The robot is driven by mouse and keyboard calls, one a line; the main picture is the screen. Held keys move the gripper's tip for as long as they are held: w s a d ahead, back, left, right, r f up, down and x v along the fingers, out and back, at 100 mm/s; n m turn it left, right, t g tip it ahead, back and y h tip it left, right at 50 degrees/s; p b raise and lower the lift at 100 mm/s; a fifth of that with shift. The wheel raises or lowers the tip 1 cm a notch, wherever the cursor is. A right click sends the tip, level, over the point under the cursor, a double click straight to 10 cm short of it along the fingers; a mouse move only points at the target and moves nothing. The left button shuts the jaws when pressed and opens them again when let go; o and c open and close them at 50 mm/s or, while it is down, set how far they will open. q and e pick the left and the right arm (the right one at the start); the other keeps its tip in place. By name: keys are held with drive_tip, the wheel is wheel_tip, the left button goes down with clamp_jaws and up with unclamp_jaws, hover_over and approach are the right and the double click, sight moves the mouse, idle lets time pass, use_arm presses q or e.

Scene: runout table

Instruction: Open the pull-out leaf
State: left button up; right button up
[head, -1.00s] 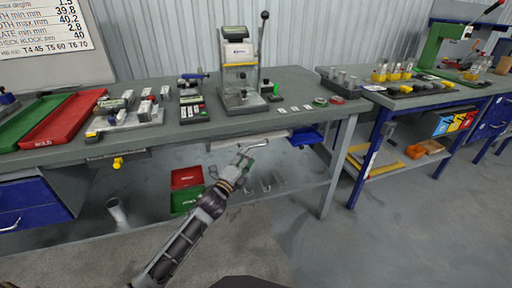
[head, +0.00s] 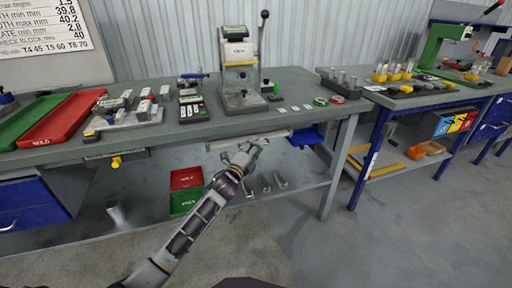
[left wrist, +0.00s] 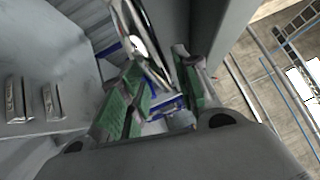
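The pull-out leaf (head: 277,135) is a thin pale panel under the front edge of the near workbench, at the middle of the head view. It looks pushed in. My left gripper (head: 245,152) is just below and in front of the leaf's front, hiding part of it. In the left wrist view my left gripper (left wrist: 160,100) has its green-padded fingers apart. A shiny metal bar (left wrist: 148,45), perhaps the leaf's handle, runs between or just beyond the fingers; contact cannot be told. My right gripper is not in view.
The workbench top (head: 290,122) carries a press (head: 240,80), a meter (head: 192,107) and a red tray (head: 63,120). A blue bin (head: 307,136) hangs right of the leaf. Red (head: 186,178) and green (head: 184,202) bins stand on the lower shelf. The floor in front is clear.

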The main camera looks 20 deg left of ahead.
use_arm(q)
drive_tip(key=shift+w, duration=0.45)
drive_tip(key=shift+d, duration=0.1)
drive_tip(key=shift+c, duration=0.5)
drive_tip(key=shift+r, duration=0.1)
clamp_jaws()
